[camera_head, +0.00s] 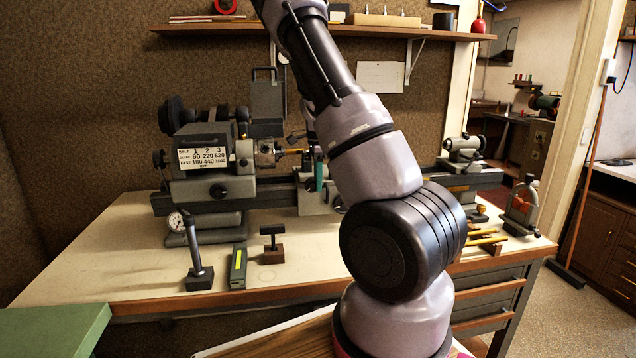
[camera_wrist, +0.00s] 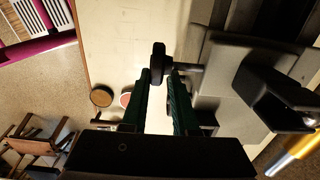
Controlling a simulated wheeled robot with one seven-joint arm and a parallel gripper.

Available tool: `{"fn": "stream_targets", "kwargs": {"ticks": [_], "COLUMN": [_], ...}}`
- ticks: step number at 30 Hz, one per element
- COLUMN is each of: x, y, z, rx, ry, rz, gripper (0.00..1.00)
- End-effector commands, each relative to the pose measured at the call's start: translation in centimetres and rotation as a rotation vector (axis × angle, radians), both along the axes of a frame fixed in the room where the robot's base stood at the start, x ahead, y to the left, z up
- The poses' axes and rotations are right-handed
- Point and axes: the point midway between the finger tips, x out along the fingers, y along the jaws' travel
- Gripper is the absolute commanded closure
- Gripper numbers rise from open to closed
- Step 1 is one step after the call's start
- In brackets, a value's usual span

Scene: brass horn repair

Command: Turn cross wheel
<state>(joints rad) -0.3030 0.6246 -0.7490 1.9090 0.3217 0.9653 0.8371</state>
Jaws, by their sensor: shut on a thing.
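The cross wheel (camera_wrist: 158,62) shows in the wrist view as a small dark wheel seen nearly edge-on, with a short shaft running right into the grey lathe carriage. My gripper (camera_wrist: 159,76) has its two green fingers on either side of the wheel and is shut on its rim. In the head view a green finger of my gripper (camera_head: 318,174) shows at the front of the carriage on the lathe (camera_head: 230,185). My arm hides part of the lathe bed there, and the grip itself is not clear in that view.
On the bench (camera_head: 120,260) stand a dial gauge (camera_head: 178,222), a green-grey box (camera_head: 238,266) and a T-handled tool (camera_head: 272,243). Yellow-handled tools (camera_head: 487,240) lie at the right end. A shelf (camera_head: 330,30) runs above. A yellow rod (camera_wrist: 292,158) shows in the wrist view.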

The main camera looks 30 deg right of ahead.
Motion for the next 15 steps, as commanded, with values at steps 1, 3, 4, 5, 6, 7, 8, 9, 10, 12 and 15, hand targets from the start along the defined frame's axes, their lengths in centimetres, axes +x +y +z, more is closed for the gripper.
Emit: {"fn": "stream_targets", "kwargs": {"ticks": [1, 3, 4, 5, 6, 7, 8, 9, 10, 12, 15], "x": [-0.51, -0.57, -0.60, -0.62, -0.67, -0.67, -0.68, -0.71, -0.72, -0.76, -0.77], "y": [0.11, 0.09, 0.06, 0.03, -0.03, -0.03, -0.07, -0.12, -0.21, -0.26, -0.36], "z": [-0.20, -0.24, -0.26, -0.28, -0.32, -0.35, -0.39, -0.47, -0.52, -0.64, -0.82], "rx": [0.012, 0.028, 0.038, 0.049, 0.065, 0.080, 0.096, 0.119, 0.137, 0.187, 0.263], "ry": [0.010, 0.007, 0.005, 0.003, -0.002, -0.006, -0.011, -0.016, -0.022, -0.036, -0.059], "rz": [-0.005, -0.007, -0.007, -0.007, -0.009, -0.008, -0.008, -0.008, -0.010, -0.010, -0.010], "gripper": [1.00, 1.00, 1.00, 1.00, 1.00, 1.00, 1.00, 1.00, 1.00, 1.00, 1.00]}}
